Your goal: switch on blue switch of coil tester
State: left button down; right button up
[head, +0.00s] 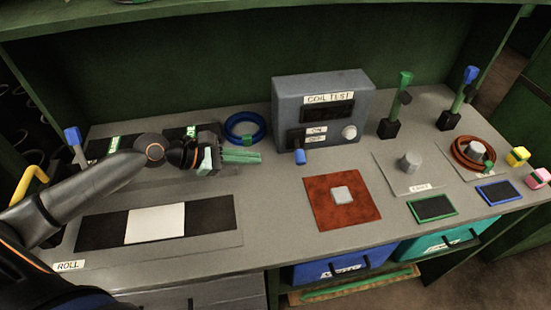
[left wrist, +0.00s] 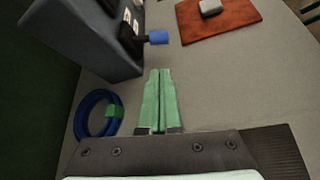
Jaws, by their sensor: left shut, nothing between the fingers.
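The coil tester (head: 290,91) is a grey box labelled COIL TEST at the back of the bench. Its blue switch (head: 299,157) sticks out low on the left of its front face. In the left wrist view the blue switch (left wrist: 159,37) shows beyond the fingertips, at the side of the grey box (left wrist: 75,35). My left gripper (head: 258,157) is shut and empty, with green fingers pointing right toward the switch. A gap remains between the fingertips and the switch. The gripper's fingers also show in the left wrist view (left wrist: 160,75). My right gripper is not in view.
A blue coil (head: 245,128) with a green band lies behind my left gripper. A red-brown mat (head: 321,212) with a grey block (head: 342,195) lies in front of the tester. Green and blue levers (head: 398,105) stand to the right. Bare bench lies between gripper and tester.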

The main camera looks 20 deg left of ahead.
aim_at(283, 170)
pick_arm(q)
jog(key=x, duration=1)
jog(key=shift+b, duration=0.4)
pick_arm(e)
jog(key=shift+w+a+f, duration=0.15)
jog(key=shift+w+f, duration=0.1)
pick_arm(q)
jog(key=shift+a+r, duration=0.1)
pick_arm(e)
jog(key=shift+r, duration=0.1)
pick_arm(q)
jog(key=shift+r+p, duration=0.2)
jog(key=shift+p, duration=0.3)
jog(key=shift+s, duration=0.1)
jog(key=shift+p, duration=0.35)
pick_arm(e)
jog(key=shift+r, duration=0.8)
pick_arm(q)
jog(key=shift+n, duration=0.3)
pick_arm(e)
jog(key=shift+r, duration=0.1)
